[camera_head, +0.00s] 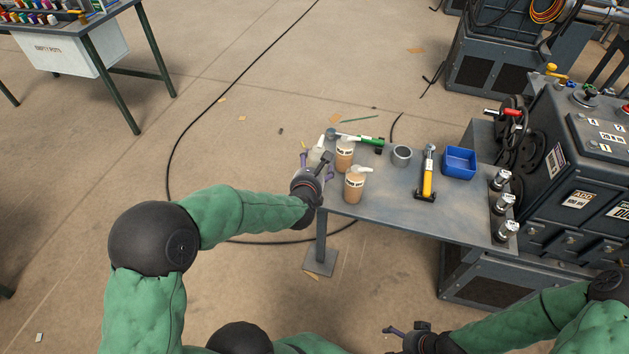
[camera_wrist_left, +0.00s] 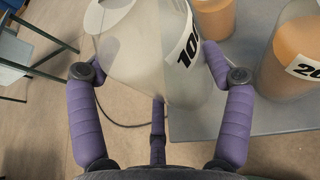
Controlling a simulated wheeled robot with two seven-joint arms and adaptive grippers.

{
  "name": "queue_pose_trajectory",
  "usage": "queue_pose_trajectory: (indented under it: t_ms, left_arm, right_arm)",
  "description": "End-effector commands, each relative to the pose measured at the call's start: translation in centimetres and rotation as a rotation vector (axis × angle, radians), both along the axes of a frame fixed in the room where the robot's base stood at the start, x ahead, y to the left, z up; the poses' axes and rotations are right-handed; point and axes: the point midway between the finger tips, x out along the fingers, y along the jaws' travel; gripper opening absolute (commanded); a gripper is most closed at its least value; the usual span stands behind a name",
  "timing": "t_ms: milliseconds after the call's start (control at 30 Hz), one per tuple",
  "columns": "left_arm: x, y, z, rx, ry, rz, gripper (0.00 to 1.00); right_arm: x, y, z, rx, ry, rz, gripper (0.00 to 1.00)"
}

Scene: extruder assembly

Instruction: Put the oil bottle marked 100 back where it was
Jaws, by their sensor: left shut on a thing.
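The oil bottle marked 100 (camera_wrist_left: 150,60) is pale and translucent, with a white label bearing black digits at its right side. In the left wrist view it sits between the purple fingers of my left gripper (camera_wrist_left: 160,85), which is shut on it. In the head view the bottle (camera_head: 317,153) shows at the table's left edge, partly hidden by my left gripper (camera_head: 314,162). I cannot tell whether its base touches the table. My right gripper (camera_head: 402,334) is low in the head view, away from the table; its fingers are too unclear to read.
Two bottles with orange-brown contents, a rear one (camera_head: 344,155) and a front one (camera_head: 354,188), stand close to the right.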

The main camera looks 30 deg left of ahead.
Motion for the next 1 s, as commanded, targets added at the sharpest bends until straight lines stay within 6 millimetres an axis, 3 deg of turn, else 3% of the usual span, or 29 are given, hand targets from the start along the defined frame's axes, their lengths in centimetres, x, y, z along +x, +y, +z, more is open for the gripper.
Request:
queue_pose_trajectory:
  t_ms: [233,433,867,900,967,1000]
  left_arm:
    - [0.0,0.1,-1.7,0.001,-0.002,0.002,0.36]
    - [0.0,0.0,-4.4,0.002,0.000,0.001,0.36]
    - [0.1,0.0,-4.8,0.001,-0.003,0.001,0.36]
    - [0.0,0.0,-4.8,0.001,-0.003,0.000,0.86]
    - [0.0,0.0,-4.7,0.001,-0.002,0.000,1.00]
    - [0.0,0.0,-4.7,0.001,-0.002,0.000,1.00]
  right_arm:
    - [0.0,0.0,-0.8,0.000,-0.001,0.000,1.00]
    - [0.0,0.0,-1.9,0.000,-0.001,0.000,1.00]
    - [0.0,0.0,-2.3,0.000,-0.001,0.000,1.00]
    - [0.0,0.0,-2.2,0.000,-0.001,0.000,1.00]
    - [0.0,0.0,-2.2,0.000,-0.001,0.000,1.00]
    - [0.0,0.0,-2.2,0.000,-0.001,0.000,1.00]
